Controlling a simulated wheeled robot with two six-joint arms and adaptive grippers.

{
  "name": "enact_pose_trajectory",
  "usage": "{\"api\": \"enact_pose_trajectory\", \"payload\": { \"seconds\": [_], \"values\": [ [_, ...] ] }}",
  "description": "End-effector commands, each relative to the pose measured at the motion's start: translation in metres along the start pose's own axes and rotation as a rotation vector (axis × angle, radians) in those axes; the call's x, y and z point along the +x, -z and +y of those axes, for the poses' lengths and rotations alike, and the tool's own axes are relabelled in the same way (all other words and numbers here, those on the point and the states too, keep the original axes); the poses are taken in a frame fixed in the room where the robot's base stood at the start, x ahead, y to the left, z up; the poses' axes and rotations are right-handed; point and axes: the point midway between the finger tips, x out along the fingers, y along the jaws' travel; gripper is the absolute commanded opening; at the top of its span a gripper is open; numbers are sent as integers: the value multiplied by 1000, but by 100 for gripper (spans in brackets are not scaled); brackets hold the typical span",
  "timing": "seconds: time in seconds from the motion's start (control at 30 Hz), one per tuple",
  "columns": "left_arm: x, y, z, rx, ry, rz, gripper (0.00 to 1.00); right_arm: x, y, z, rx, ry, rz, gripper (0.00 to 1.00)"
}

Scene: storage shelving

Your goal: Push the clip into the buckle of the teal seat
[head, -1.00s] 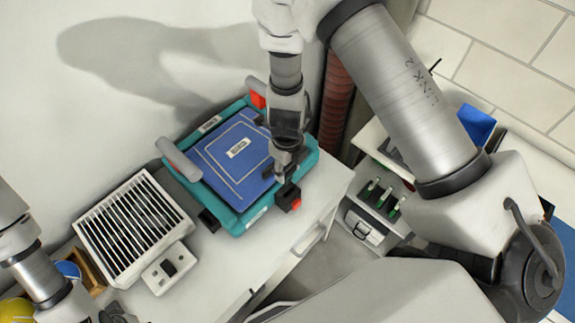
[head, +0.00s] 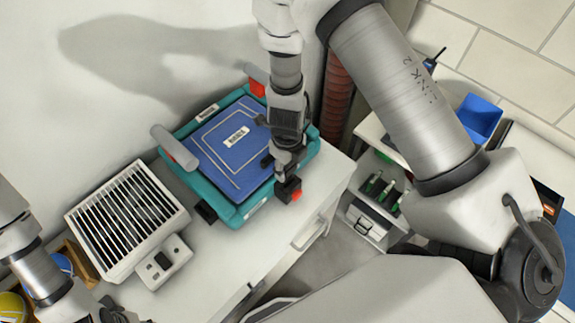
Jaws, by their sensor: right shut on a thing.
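The teal seat (head: 236,215) has a blue cushion (head: 215,160) with a white label and grey armrests. It rests on a white cabinet top. A black buckle with a red part (head: 295,192) is at its right front corner. My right gripper (head: 284,166) points down over that corner, right by the buckle. It is shut on a small piece, apparently the clip, which the fingers mostly hide. I cannot tell whether the clip is inside the buckle. My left gripper (head: 112,312) is at the bottom left edge, partly cut off; its fingers are unclear.
A white slatted heater-like box (head: 128,215) stands left of the seat on the white cabinet top (head: 215,268). A wooden box and a yellow round item (head: 12,306) are at the far left. A shelf with green-topped items (head: 380,190) and a blue bin (head: 478,118) are at the right.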

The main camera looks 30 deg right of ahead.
Motion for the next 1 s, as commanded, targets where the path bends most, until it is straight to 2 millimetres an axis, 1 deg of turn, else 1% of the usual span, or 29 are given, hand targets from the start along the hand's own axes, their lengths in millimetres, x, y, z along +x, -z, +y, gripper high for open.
{"api": "enact_pose_trajectory", "payload": {
  "seconds": [0.4, 0.7, 1.0],
  "values": [
    [-1, 0, 0, 0, 0, 0, 40, 2, 0, 0, 0, 0, 0, 13],
    [4, 0, 0, 0, 0, 0, 40, 8, 0, 0, -1, 0, 0, 13],
    [3, 0, 0, 0, 0, 0, 40, 8, 0, 0, -1, 0, 0, 13]
  ]
}}
